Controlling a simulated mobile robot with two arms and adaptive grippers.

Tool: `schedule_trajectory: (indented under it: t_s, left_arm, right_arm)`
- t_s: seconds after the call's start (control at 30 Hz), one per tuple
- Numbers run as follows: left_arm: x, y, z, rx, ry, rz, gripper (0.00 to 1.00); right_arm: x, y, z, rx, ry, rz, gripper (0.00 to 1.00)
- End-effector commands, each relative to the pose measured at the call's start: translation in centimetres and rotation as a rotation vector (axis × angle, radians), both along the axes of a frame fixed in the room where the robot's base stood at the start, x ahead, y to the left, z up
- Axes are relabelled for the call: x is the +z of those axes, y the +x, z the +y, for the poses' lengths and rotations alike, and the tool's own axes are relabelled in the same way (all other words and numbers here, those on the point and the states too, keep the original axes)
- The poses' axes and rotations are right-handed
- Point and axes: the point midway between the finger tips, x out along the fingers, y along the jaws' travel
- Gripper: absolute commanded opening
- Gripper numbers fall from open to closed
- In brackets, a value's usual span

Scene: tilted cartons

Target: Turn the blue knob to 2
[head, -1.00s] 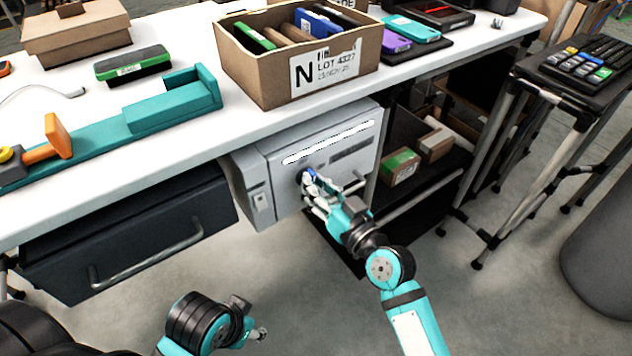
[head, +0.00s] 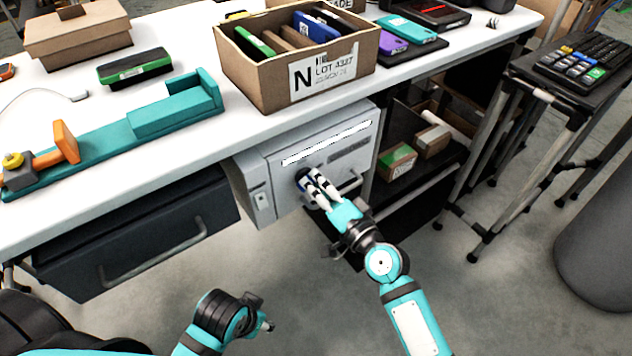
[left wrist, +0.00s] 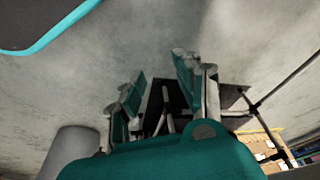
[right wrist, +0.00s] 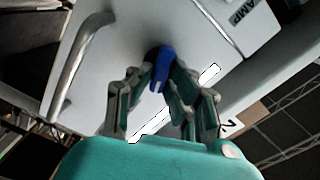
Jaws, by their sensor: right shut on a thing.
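The blue knob (right wrist: 161,68) sits on the front of a light grey cabinet unit (head: 285,208) under the table; in the head view the knob (head: 303,181) is mostly covered by my fingers. My right gripper (head: 312,184) is at the knob with its fingers on either side, shut on it. In the right wrist view the gripper (right wrist: 160,88) has the knob's blue grip between its fingertips.
A curved handle (right wrist: 75,62) is beside the knob on the panel. A dark drawer (head: 130,240) is to the left, a shelf with small cartons (head: 398,163) to the right. An open carton (head: 265,82) stands on the white table above.

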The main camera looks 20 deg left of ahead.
Motion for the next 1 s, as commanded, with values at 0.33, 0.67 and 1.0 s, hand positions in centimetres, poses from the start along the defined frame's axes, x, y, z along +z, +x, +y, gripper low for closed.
schedule_trajectory:
  t_s: [0.33, 0.67, 1.0]
  left_arm:
    - [-2.0, 0.2, -0.1, -0.002, 0.001, 0.011, 0.34]
    - [-3.1, 0.1, -0.1, -0.002, 0.001, 0.018, 0.34]
    - [-3.3, 0.2, -0.1, -0.003, 0.001, 0.016, 0.34]
  right_arm:
    - [-0.1, 0.1, -0.1, -0.002, 0.162, 0.206, 0.00]
    - [-0.2, 0.1, -0.1, -0.003, 0.239, 0.306, 0.00]
    - [-0.3, 0.1, -0.1, -0.003, 0.255, 0.326, 0.00]
